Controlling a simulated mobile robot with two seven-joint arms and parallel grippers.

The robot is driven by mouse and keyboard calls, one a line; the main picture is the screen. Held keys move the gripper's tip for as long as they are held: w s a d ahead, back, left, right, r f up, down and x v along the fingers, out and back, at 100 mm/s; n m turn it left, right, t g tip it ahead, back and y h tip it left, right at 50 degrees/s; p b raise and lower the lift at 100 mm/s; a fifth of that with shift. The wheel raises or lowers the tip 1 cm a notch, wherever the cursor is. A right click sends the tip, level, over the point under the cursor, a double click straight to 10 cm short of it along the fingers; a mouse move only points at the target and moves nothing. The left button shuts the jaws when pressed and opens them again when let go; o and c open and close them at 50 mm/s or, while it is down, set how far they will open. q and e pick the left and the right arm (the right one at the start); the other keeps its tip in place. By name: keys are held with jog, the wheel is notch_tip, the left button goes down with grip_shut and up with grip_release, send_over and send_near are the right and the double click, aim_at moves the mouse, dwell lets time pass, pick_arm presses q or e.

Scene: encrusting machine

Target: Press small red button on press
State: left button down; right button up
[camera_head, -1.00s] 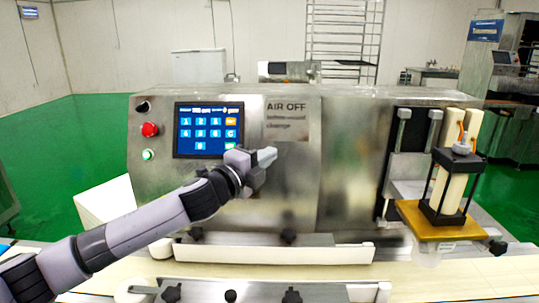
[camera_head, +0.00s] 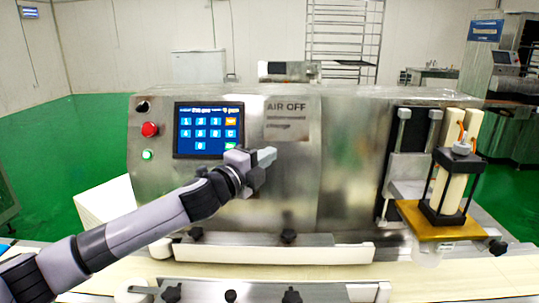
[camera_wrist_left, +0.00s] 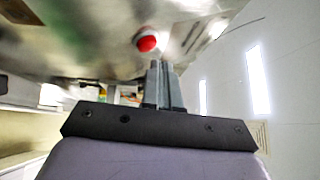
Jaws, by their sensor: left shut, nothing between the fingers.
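The press is a steel machine (camera_head: 350,150) with a front panel. A small red button (camera_head: 150,129) sits on the panel's left side, left of the blue touchscreen; a red button also shows in the left wrist view (camera_wrist_left: 148,42), just beyond the fingertips. My left gripper (camera_head: 266,156) is shut and empty, in front of the panel at the screen's lower right corner. In the head view it is well to the right of the red button and apart from it. The closed fingers also show in the left wrist view (camera_wrist_left: 160,68). My right gripper is not in view.
A lit green button (camera_head: 147,155) sits below the red one, and a dark knob (camera_head: 143,107) above it. The touchscreen (camera_head: 208,130) is lit. A pale conveyor (camera_head: 470,275) runs along the front. A yellow-plated fixture (camera_head: 440,222) stands at the right.

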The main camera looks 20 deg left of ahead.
pick_arm(q)
jog(key=shift+w+a+f, duration=0.1)
jog(key=shift+w+f, duration=0.1)
jog(key=shift+w, duration=0.15)
jog(key=shift+w+a+f, duration=0.1)
jog(key=shift+w+f, duration=0.05)
jog(key=shift+w, duration=0.2)
dwell(1.0)
jog(key=shift+s, duration=0.1)
jog(key=shift+s+d+r+p, duration=0.2)
jog(key=shift+s+r+p, duration=0.1)
jog(key=shift+s+p, duration=0.3)
jog(key=s+p, duration=0.1)
jog(key=s+r+p, duration=0.1)
jog(key=s, duration=0.1)
jog(key=s+d+r, duration=0.1)
jog(key=shift+s+d+r+p, duration=0.1)
jog(key=shift+s+r+p, duration=0.05)
jog(key=shift+p, duration=0.25)
